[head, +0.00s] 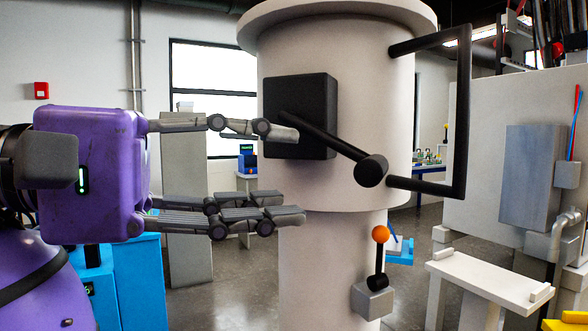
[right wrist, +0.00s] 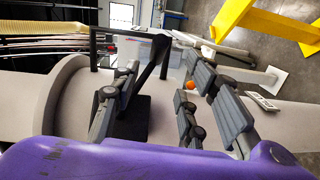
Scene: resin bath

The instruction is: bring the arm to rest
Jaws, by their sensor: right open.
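My right gripper (head: 288,173) is purple with grey jointed fingers. It is open and empty, with its fingers pointing right towards the large off-white column (head: 345,240). The upper fingertip overlaps the black box (head: 300,90) on the column in the head view; I cannot tell if it touches. A black lever (head: 335,145) slants down from this box to a round end knob. The right wrist view also shows the spread fingers (right wrist: 160,65), with the column (right wrist: 75,105) beyond them. My left gripper is not in view.
A black bar handle (head: 464,110) juts from the column's right side. Below is a small lever with an orange ball (head: 381,234). A white stand (head: 490,275) and grey panel (head: 532,175) are at the right. A blue cabinet (head: 140,280) stands at lower left.

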